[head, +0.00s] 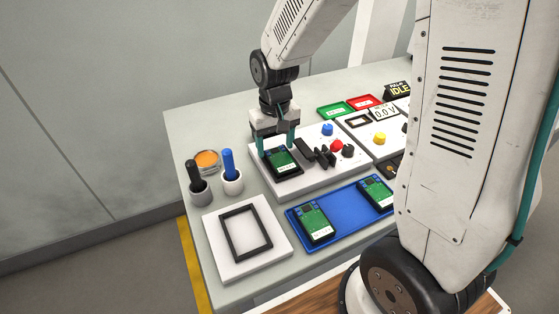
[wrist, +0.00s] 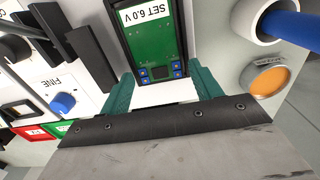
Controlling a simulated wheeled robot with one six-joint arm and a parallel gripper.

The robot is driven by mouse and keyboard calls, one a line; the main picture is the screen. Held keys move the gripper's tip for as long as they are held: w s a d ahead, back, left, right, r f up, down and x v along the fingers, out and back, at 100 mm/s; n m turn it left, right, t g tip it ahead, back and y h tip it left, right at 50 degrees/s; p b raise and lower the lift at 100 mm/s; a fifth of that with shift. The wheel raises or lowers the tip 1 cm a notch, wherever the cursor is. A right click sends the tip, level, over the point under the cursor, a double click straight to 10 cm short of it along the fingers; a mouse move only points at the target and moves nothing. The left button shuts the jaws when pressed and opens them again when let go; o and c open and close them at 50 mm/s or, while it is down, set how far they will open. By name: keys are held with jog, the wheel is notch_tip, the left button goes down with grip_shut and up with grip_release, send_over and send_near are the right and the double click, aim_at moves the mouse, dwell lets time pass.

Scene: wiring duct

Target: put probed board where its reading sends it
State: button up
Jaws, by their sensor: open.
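A green board (head: 282,162) sits in a black holder on a white fixture block (head: 313,178). In the wrist view the board (wrist: 152,40) carries a white label reading "SET 6.0 V". My gripper (head: 276,145) is directly over the board's far end, pointing down. Its teal fingers are open, one on either side of the board's near end in the wrist view (wrist: 160,88). A green tray (head: 335,111) and a red tray (head: 364,101) lie at the back.
A blue tray (head: 341,214) holds two more green boards (head: 315,223). A white plate with a black frame (head: 246,233) lies at the front left. Two cups with a black handle (head: 194,175) and a blue handle (head: 229,163) stand left, near an orange dish (head: 207,160).

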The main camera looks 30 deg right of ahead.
aim_at(275, 150)
jog(key=shift+f, duration=0.4)
dwell(0.6)
jog(key=c, duration=0.7)
jog(key=shift+r, duration=2.05)
jog(key=shift+r, duration=0.15)
jog(key=shift+r, duration=1.35)
